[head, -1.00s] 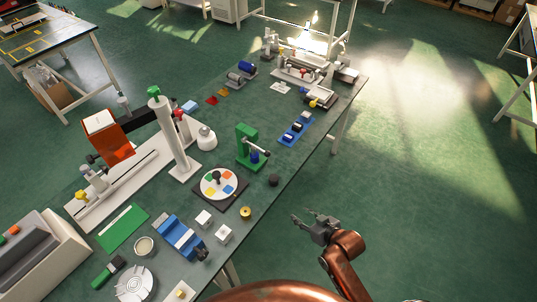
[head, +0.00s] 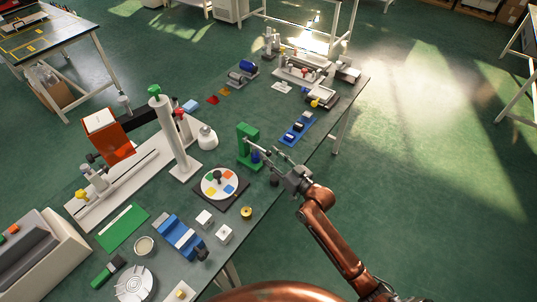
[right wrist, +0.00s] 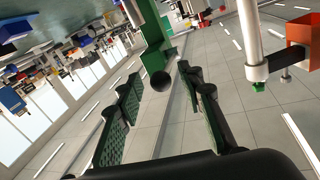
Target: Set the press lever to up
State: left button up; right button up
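The green press (head: 248,146) stands near the right edge of the long table, with a dark blue piece low on its front. Its lever is largely hidden behind my right gripper in the head view, so its angle is hard to read. My right gripper (head: 272,160) reaches in from the right at the lever's end. In the right wrist view its two green-padded fingers (right wrist: 165,112) are apart. A round black knob (right wrist: 161,81) shows between and just beyond the fingertips, in front of the green press post (right wrist: 147,25). No contact is visible. My left gripper is not in view.
A disc with coloured sectors (head: 219,184) lies just left of the press. A tall white column (head: 174,135) stands further left. A blue tray (head: 297,129) lies beyond the press. The floor right of the table is clear.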

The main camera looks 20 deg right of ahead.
jog(key=shift+w+a, duration=0.25)
jog(key=shift+w, duration=0.3)
grip_shut()
dwell(0.4)
